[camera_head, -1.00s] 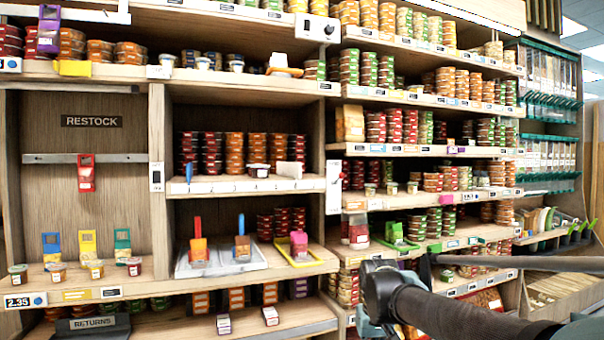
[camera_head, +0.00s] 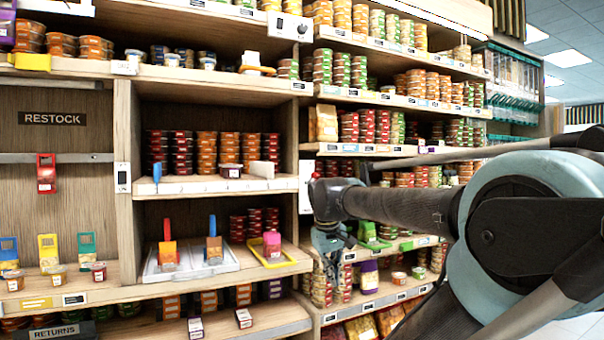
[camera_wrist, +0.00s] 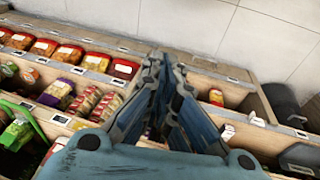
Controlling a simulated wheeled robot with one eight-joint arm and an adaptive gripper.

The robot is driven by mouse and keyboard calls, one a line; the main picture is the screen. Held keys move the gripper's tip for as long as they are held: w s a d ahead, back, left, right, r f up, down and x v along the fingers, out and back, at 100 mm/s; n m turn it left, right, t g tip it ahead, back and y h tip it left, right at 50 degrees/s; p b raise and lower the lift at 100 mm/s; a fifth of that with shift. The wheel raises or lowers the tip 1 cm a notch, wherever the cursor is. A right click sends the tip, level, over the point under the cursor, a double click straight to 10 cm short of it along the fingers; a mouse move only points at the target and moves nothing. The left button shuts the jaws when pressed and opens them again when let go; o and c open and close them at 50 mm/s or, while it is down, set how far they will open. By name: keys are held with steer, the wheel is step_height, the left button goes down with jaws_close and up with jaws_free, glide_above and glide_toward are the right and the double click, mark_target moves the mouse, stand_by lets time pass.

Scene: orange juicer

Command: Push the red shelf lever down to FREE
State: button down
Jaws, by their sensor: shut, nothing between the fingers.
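A small red knob (camera_head: 315,176), which looks like the end of the red shelf lever, shows beside a white plate (camera_head: 306,187) on the upright between the shelf bays. My arm covers part of that area, so the lever's setting and any FREE marking cannot be read. My gripper (camera_head: 331,262) hangs below and slightly right of the knob, in front of the shelves and apart from it. In the wrist view my gripper (camera_wrist: 167,62) has its blue-grey fingers together, with nothing between them. The lever does not show in the wrist view.
A blue lever (camera_head: 157,172) stands on the middle shelf edge. A tray (camera_head: 222,265) holds an orange and a blue scoop. A red tag-like item (camera_head: 46,173) hangs under the RESTOCK sign (camera_head: 52,118). Stacked tubs fill the shelves; packets (camera_head: 360,330) lie low down.

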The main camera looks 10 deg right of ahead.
steer(key=w+a+r+n+h, duration=0.1)
steer(key=w+a+r+n, duration=0.2)
steer(key=w+r, duration=0.7)
steer(key=w+a+r+n+t+h, duration=0.1)
steer(key=w+a+r, duration=0.4)
steer(key=w+r, duration=0.5)
steer(key=w+a+r+n+t+h, duration=0.1)
steer(key=w+a+r+n, duration=0.3)
steer(key=w+r, duration=0.6)
step_height(320, 180, up, 8)
steer(key=shift+w+a+n+h, duration=0.35)
steer(key=shift+a+h, duration=0.15)
steer(key=shift+h, duration=0.2)
glide_toward(311, 179)
step_height(311, 179, down, 2)
steer(key=w+a, duration=0.2)
steer(key=shift+s+d+f, duration=0.1)
steer(key=shift+d+f, duration=0.35)
steer(key=shift+d, duration=0.35)
steer(key=shift+s+d+f, duration=0.1)
steer(key=shift+d+f, duration=0.35)
steer(key=shift+d, duration=0.35)
